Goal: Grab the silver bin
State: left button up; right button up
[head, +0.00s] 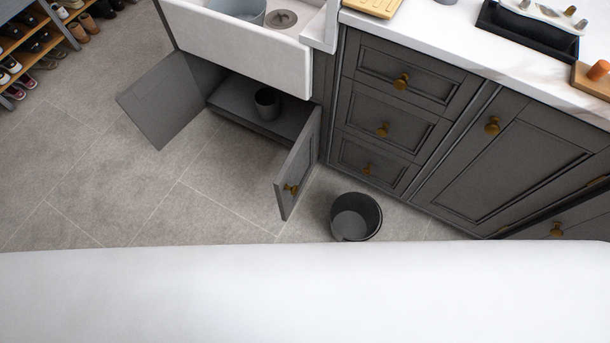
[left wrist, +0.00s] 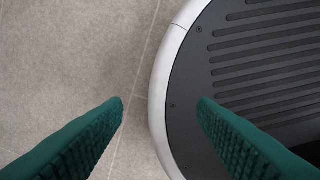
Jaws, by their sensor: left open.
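A round grey bin (head: 356,217), open at the top, stands upright on the floor in front of the drawers. A smaller dark grey container (head: 267,103) stands inside the open cabinet (head: 238,97) under the sink. Both look dark grey, and I cannot tell which counts as silver. My left gripper (left wrist: 161,105) shows only in the left wrist view. Its two green fingers are apart with nothing between them, over the floor and the rim of my base. No bin shows in that view. My right gripper is in neither view.
The left cabinet door (head: 162,98) and right cabinet door (head: 299,163) stand open; the right one is just left of the floor bin. Drawers (head: 385,131) close the space behind the bin. A shoe rack (head: 45,40) is at upper left. The tiled floor (head: 110,195) at left is clear.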

aim_at(267, 99)
jog(key=j+z, duration=0.2)
jog(key=z, duration=0.15)
jog(key=i+j+z, duration=0.15)
jog(key=z, duration=0.2)
jog(key=j+z, duration=0.5)
jog(key=j, duration=0.65)
jog(key=j+z, duration=0.2)
jog(key=j, duration=0.6)
jog(key=k+j+z, duration=0.15)
jog(key=j, duration=0.6)
